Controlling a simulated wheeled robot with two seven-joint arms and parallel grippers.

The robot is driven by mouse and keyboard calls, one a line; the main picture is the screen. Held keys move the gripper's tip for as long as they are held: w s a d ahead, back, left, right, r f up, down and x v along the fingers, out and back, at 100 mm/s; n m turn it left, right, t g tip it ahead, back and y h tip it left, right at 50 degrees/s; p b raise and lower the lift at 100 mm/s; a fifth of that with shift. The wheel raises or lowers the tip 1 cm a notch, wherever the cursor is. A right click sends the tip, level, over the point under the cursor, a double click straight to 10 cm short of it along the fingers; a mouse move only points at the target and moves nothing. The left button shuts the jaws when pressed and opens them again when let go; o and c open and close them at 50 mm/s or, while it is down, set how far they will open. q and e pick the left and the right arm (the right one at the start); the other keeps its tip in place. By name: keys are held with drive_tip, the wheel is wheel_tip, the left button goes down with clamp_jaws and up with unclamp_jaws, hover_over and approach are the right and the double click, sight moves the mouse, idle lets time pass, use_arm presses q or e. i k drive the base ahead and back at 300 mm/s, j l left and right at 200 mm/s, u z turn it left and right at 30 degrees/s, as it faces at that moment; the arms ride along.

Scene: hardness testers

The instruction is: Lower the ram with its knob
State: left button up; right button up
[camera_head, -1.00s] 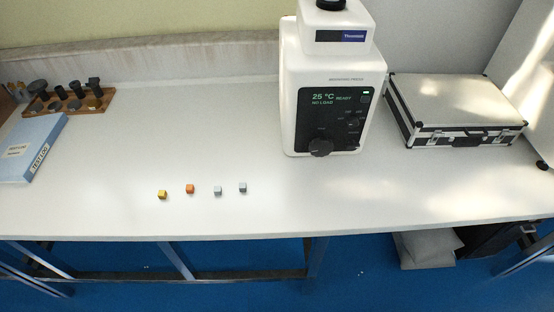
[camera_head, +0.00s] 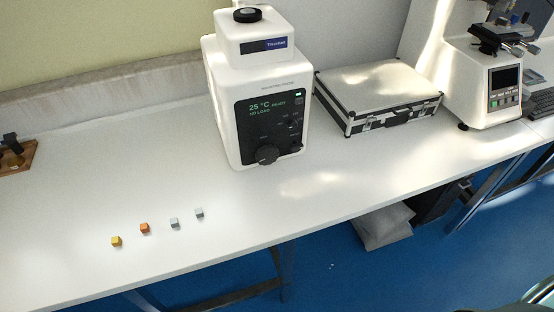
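A white mounting press (camera_head: 258,88) stands at the back of the bench, a little left of the middle of the view. A black round knob (camera_head: 247,15) sits on its top. Its black front panel (camera_head: 270,122) reads 25 °C, READY and NO LOAD, and carries a large dark dial (camera_head: 266,154) low down. The ram itself is not visible. Neither of my grippers is in view.
Several small cubes, including an orange one (camera_head: 144,228), lie on the bench (camera_head: 230,245). A silver case (camera_head: 380,92) stands right of the press, then a white tester with a screen (camera_head: 485,85). A wooden rack (camera_head: 18,160) is at the left edge.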

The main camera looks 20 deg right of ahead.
sight(268, 154)
drive_tip(key=j+z, duration=0.5)
drive_tip(key=k+j+z, duration=0.15)
drive_tip(key=j+z, duration=0.3)
drive_tip(key=l, duration=0.1)
